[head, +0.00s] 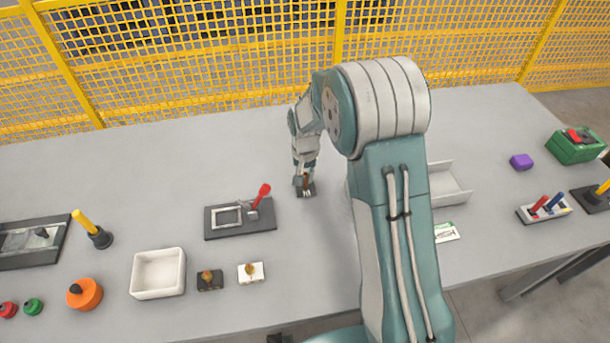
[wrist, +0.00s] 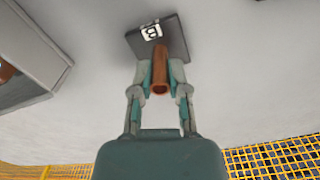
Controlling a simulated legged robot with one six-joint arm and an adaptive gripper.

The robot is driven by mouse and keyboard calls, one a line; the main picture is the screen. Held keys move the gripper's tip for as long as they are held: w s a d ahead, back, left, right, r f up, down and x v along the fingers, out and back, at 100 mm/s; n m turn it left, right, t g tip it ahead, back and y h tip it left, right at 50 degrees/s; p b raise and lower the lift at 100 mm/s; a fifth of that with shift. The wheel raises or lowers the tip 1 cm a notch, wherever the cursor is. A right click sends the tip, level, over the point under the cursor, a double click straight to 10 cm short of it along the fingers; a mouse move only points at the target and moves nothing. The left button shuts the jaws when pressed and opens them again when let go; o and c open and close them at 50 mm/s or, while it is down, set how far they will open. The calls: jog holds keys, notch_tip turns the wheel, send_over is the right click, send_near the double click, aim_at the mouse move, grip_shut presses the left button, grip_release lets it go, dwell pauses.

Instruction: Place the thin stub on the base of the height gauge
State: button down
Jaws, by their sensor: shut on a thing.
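My gripper (wrist: 160,76) is shut on a thin copper-brown stub (wrist: 160,74). The stub shows in the wrist view as a round bar between the fingers, one end toward the camera. In the head view my gripper (head: 305,177) points down at the table's middle. A dark square plate with a white marking (wrist: 176,40) lies at the stub's far end; it also shows under the gripper in the head view (head: 308,191). It may be the height gauge's base; I cannot tell for sure. Whether the stub touches it is unclear.
A dark fixture with a red-handled clamp (head: 240,232) lies left of the gripper. A light tray (head: 450,184) is right, partly behind my arm; its wall shows in the wrist view (wrist: 40,44). A white bin (head: 158,291) stands front left. A yellow mesh fence (head: 200,62) runs behind.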

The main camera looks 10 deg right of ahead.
jog(key=c, duration=0.6)
grip_release()
jog(key=shift+f, duration=0.1)
jog(key=shift+c, duration=0.2)
